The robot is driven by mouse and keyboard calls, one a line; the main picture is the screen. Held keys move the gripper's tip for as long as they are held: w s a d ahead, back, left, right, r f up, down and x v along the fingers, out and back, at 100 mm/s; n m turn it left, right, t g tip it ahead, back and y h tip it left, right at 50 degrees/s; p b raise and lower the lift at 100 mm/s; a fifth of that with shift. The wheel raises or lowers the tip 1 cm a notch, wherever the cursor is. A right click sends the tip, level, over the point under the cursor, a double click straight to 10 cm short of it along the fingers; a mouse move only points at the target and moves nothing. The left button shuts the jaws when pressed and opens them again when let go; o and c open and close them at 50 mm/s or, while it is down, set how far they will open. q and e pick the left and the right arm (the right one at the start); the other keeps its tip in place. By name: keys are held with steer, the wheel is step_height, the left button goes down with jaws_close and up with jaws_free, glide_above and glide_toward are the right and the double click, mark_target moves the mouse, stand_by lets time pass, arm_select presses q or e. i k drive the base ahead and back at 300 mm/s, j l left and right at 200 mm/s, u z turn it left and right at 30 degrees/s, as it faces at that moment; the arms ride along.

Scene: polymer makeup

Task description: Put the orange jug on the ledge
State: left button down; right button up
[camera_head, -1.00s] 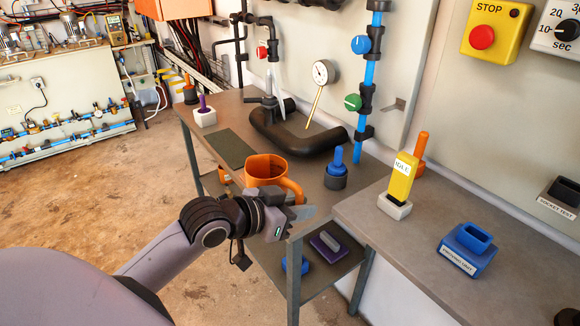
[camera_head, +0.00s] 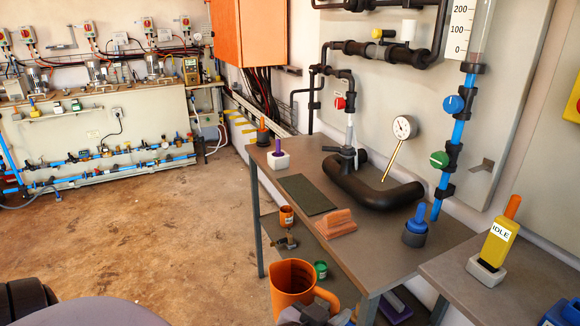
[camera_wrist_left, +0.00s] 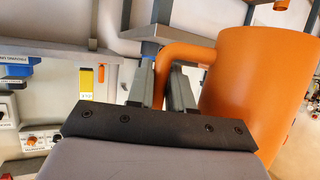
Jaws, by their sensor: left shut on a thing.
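The orange jug (camera_head: 290,286) hangs upright in front of the workbench's near edge, at the bottom of the head view. It fills the right of the left wrist view (camera_wrist_left: 258,90). My left gripper (camera_head: 312,314) is mostly cut off at the bottom of the head view. The left wrist view shows its fingers (camera_wrist_left: 166,88) shut on the jug's handle (camera_wrist_left: 170,62). A narrow ledge (camera_head: 66,117) with small items sits on the pale panel at the far left; I cannot tell if it is the task's ledge. My right gripper is out of view.
The workbench (camera_head: 372,258) holds a dark mat (camera_head: 306,195), a salmon-coloured block (camera_head: 336,223), a blue-topped pot (camera_head: 416,228) and a black pipe (camera_head: 376,190). A lower shelf with small items lies behind the jug. The floor (camera_head: 170,235) to the left is clear.

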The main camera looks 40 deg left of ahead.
mark_target(292, 151)
steer(key=i+j, duration=0.1)
steer(key=j, duration=0.55)
steer(key=i+j, duration=0.1)
steer(key=j, duration=0.55)
steer(key=i+j, duration=0.1)
steer(key=j, duration=0.55)
steer(key=i+j, duration=0.1)
steer(key=j, duration=0.55)
steer(key=i+j, duration=0.1)
steer(key=j, duration=0.55)
steer(key=i+j+z, duration=0.1)
steer(key=j, duration=0.55)
steer(key=i+j, duration=0.1)
steer(key=j, duration=0.55)
steer(key=z, duration=0.95)
